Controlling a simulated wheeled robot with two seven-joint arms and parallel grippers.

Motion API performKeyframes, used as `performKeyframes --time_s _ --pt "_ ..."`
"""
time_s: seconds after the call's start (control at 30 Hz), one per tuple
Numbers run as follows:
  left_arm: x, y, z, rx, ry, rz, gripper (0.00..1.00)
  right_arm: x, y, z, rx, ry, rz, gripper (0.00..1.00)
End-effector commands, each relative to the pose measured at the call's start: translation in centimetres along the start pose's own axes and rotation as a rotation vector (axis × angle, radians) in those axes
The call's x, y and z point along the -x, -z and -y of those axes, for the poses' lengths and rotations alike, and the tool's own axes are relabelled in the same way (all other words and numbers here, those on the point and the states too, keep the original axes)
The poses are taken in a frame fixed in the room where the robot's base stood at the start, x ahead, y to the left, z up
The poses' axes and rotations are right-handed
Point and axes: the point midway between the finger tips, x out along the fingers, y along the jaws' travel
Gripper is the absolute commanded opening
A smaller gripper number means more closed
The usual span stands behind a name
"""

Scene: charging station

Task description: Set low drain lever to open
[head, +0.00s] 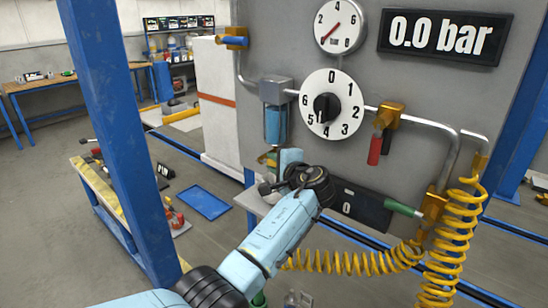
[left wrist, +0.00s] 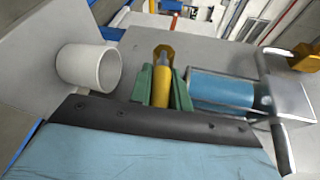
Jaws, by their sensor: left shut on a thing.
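The low drain lever (left wrist: 160,88) is a yellow handle on a brass valve (left wrist: 163,53) in the left wrist view. My left gripper (left wrist: 162,90) is shut on it, with one green fingertip on each side. In the head view the drain valve (head: 267,159) shows only in part below the blue filter bowl (head: 275,125). My left wrist and hand hide most of the lever there, so its exact angle cannot be told. My right gripper is not in view.
The grey panel carries a numbered dial (head: 332,104), a gauge (head: 339,25) and a display (head: 445,36) reading 0.0 bar. A red-handled valve (head: 375,149) and a green lever (head: 404,208) are to the right, near a coiled yellow hose (head: 457,235). A white cup-like cylinder (left wrist: 90,67) is beside my gripper.

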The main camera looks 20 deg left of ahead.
Motion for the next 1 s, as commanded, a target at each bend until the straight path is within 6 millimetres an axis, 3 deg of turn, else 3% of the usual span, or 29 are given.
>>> performKeyframes --time_s 0.03,0.1,0.5,0.7,1.0 --pt "0.2 -0.1 0.8 0.014 -0.035 -0.008 0.0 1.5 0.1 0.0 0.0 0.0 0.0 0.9" --pt "0.2 -0.1 1.1 0.034 -0.083 -0.018 0.0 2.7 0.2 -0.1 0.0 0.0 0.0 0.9" --pt "0.1 -0.4 2.0 0.136 -0.33 -0.071 0.0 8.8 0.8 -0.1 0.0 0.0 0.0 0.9" --pt "-0.1 -0.4 2.0 0.167 -0.404 -0.088 0.0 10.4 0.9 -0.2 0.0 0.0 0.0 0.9" --pt "-0.2 -0.4 1.9 0.183 -0.441 -0.097 0.0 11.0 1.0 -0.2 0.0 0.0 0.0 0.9"
